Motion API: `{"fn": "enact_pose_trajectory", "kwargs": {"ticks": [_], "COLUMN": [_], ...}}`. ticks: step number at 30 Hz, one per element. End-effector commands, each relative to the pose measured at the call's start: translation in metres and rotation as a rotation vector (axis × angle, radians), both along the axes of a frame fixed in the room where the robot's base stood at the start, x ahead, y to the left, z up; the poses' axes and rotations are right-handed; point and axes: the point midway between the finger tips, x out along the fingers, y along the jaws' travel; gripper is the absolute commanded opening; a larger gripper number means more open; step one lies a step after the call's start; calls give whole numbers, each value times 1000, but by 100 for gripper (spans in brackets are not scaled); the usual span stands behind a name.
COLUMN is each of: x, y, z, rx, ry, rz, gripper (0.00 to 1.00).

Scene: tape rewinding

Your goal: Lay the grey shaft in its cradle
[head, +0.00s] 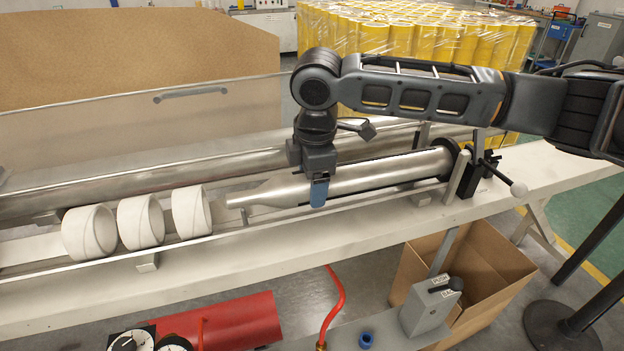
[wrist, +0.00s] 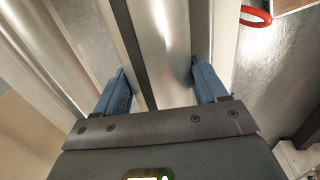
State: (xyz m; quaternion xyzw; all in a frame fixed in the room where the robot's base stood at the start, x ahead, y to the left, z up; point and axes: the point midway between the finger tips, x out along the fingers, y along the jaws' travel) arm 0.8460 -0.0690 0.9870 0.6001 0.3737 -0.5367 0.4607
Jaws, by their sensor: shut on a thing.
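The grey shaft (head: 385,175) is a smooth metal roller with a narrower stepped left end. It lies lengthwise over the long white machine table (head: 290,240). Its right end is at a dark round flange (head: 449,152) beside a black clamp block with a lever (head: 490,170). My gripper (head: 318,192) comes down from above and is shut on the shaft near its middle-left. In the wrist view the blue fingers of my gripper (wrist: 162,92) stand on either side of the shaft (wrist: 163,45). I cannot tell whether the shaft rests on its cradle, which I cannot make out clearly.
Several white tape rings, such as one (head: 140,222), stand left of the shaft. A long metal roller (head: 130,185) runs behind it, under a clear cover with a handle (head: 190,93). A cardboard box (head: 480,262) and a red cylinder (head: 225,322) are in front.

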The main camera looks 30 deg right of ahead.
Motion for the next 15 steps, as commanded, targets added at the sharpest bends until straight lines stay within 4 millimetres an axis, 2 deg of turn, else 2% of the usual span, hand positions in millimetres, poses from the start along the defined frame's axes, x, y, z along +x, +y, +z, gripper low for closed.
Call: {"fn": "enact_pose_trajectory", "kwargs": {"ticks": [15], "x": [0], "y": [0], "z": [4], "rx": [1], "ry": [2], "rz": [0], "gripper": [0]}}
